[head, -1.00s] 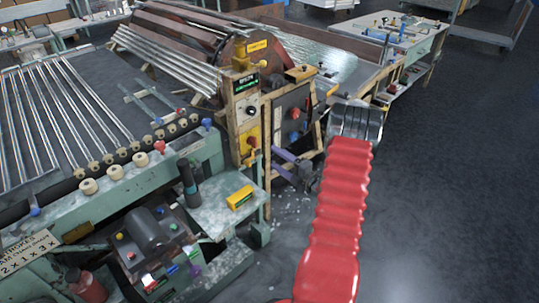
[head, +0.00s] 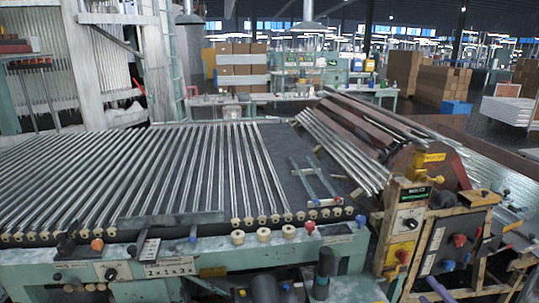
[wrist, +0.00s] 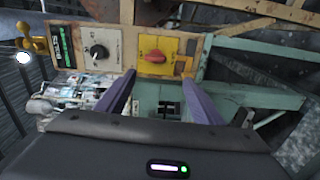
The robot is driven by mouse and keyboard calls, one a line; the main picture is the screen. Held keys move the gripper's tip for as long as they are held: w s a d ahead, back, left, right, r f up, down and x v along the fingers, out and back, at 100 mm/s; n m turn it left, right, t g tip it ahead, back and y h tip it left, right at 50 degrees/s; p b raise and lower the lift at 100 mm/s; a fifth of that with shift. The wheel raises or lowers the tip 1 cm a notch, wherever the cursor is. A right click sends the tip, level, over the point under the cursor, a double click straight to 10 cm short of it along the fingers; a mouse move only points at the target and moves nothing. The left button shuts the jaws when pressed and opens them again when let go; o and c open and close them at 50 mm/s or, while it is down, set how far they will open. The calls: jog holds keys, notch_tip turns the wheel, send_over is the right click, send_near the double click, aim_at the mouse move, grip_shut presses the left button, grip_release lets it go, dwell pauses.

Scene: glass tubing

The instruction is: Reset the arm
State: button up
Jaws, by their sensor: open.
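My gripper (wrist: 158,98) shows in the wrist view as two purple fingers held apart, open and with nothing between them. Beyond the fingertips is a control panel with a red knob on a yellow plate (wrist: 155,56) and a black knob on a pale plate (wrist: 97,52). The fingers appear just below this panel; whether they touch it I cannot tell. In the head view a purple finger (head: 440,289) shows at the bottom right, below the same panel (head: 402,225). Most of my arm is out of the head view.
A green-framed table (head: 240,252) carries many glass tubes (head: 180,170) on rollers. A drum machine with more tubes (head: 345,150) stands at the right. Boxes (head: 245,65) and benches stand at the back. In the wrist view, green and wooden frame bars (wrist: 250,92) lie close on the right.

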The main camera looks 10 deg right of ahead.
jog(key=s+d+f+m+g+h, duration=0.2)
jog(key=s+d+f+m+g, duration=0.15)
jog(key=f+m, duration=0.2)
jog(key=s+d+f+m+g+h, duration=0.2)
jog(key=s+f+m+g, duration=0.2)
jog(key=f+m+g, duration=0.15)
jog(key=s+a+r+m+g+y, duration=0.1)
jog(key=s+a+r, duration=0.3)
jog(key=a+r, duration=0.8)
jog(key=s+a+r+m+g+y, duration=0.1)
jog(key=s+a+r+m, duration=0.2)
jog(key=a+r, duration=0.9)
jog(key=s+a+r+m+g+y, duration=0.1)
jog(key=s+a+r, duration=0.5)
jog(key=a+r, duration=0.7)
jog(key=a+m, duration=0.1)
jog(key=a, duration=1.1)
jog(key=shift+s+m+y, duration=0.15)
jog(key=shift+m+y, duration=0.15)
jog(key=shift+m, duration=0.1)
